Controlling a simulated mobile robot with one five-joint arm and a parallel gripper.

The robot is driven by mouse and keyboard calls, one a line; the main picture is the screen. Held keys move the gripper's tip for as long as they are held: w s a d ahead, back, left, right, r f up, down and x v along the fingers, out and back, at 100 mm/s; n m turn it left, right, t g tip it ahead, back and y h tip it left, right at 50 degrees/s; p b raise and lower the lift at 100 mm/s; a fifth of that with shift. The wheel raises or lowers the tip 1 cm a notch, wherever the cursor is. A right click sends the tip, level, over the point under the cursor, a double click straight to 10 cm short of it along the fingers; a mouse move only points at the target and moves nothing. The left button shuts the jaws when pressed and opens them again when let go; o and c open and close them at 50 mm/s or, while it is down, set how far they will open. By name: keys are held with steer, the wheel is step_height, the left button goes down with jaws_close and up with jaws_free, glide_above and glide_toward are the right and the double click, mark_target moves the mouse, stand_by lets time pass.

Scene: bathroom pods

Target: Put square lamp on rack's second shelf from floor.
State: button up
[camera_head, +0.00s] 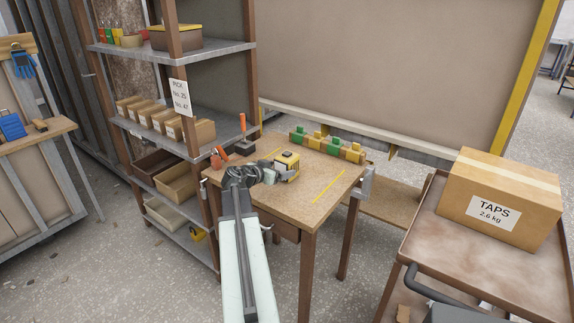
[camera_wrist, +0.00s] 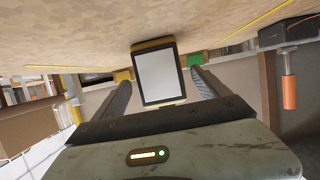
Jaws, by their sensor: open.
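The square lamp (camera_head: 288,164), yellow and black with a pale front panel, stands on the wooden table. My gripper (camera_head: 268,173) is open at its near left side. In the wrist view the lamp (camera_wrist: 158,76) sits between the two spread fingers of my gripper (camera_wrist: 161,84); finger contact is not clear. The picture there is upside down, with the tabletop above. The rack (camera_head: 207,225) stands left of the table. Its second shelf from the floor (camera_head: 143,184) carries a dark bin and a tan bin; its right end is partly hidden by the table.
Green and yellow blocks (camera_head: 327,146) line the back edge. A trolley (camera_head: 450,235) with a TAPS carton (camera_head: 502,200) stands right. Floor (camera_head: 75,265) is clear at left front.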

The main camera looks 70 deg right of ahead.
steer(key=p+v, duration=0.1)
steer(key=v, duration=0.5)
steer(key=shift+a+r, duration=0.1)
